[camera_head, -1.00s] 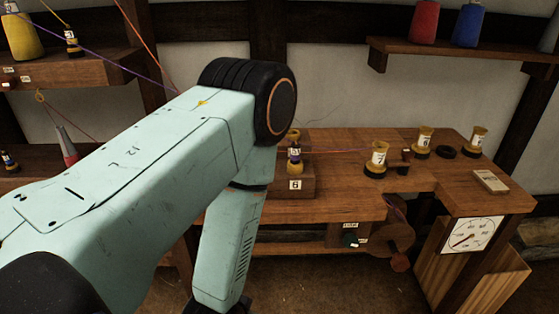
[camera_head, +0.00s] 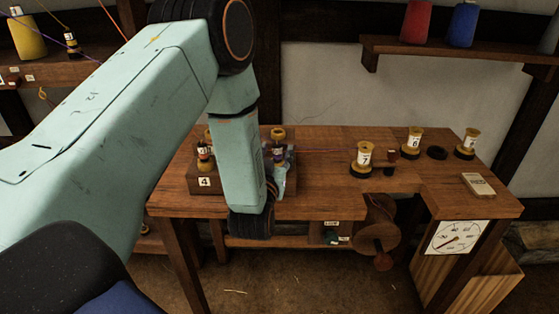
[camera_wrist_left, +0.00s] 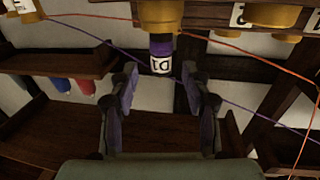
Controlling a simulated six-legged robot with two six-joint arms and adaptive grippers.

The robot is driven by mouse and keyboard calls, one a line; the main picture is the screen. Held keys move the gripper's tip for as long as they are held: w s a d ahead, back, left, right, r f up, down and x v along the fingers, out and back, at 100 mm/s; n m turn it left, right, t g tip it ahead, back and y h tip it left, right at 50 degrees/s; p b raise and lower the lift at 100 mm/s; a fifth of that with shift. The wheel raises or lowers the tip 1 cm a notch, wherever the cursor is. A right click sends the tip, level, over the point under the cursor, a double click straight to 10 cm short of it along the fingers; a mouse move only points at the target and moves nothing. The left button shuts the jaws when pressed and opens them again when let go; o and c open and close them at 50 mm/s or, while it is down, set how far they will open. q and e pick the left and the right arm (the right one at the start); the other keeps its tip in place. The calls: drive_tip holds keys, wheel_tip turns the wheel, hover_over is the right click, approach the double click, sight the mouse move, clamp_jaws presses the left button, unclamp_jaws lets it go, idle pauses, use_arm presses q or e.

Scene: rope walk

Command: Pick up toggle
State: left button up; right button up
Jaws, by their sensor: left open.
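My left gripper (camera_wrist_left: 161,84) is open in the left wrist view, its two dark fingers on either side of a small bobbin (camera_wrist_left: 161,50) with purple winding and a white tag. The bobbin shows between and just beyond the fingertips; I see no contact. In the head view my left arm reaches down over the bench, and the bobbin (camera_head: 279,152) shows just behind the gripper. The forearm hides much of the wooden block under it. I cannot tell which piece is the toggle. My right gripper is not in view.
Spools marked 7 (camera_head: 363,160) and 6 (camera_head: 413,141) stand farther right on the bench (camera_head: 330,196), near a black ring (camera_head: 437,153). Purple and orange cords cross the wrist view. A shelf (camera_head: 450,50) is behind.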

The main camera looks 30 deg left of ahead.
sight(276, 151)
use_arm(q)
drive_tip(key=w+a, duration=0.1)
drive_tip(key=w+a+f, duration=0.1)
drive_tip(key=shift+w, duration=0.6)
drive_tip(key=shift+s+d+r, duration=0.25)
drive_tip(key=shift+d+r, duration=0.2)
drive_tip(key=shift+d, duration=0.05)
drive_tip(key=shift+c, duration=0.2)
drive_tip(key=shift+w+a+f, duration=0.2)
drive_tip(key=shift+a+f, duration=0.1)
drive_tip(key=shift+a, duration=0.1)
drive_tip(key=c, duration=0.5)
drive_tip(key=shift+c, duration=0.5)
drive_tip(key=shift+s+d+r, duration=0.15)
drive_tip(key=shift+d+r, duration=0.05)
drive_tip(key=shift+d, duration=0.1)
clamp_jaws()
drive_tip(key=shift+a, duration=0.1)
drive_tip(key=shift+a+f, duration=0.1)
drive_tip(key=shift+f, duration=0.05)
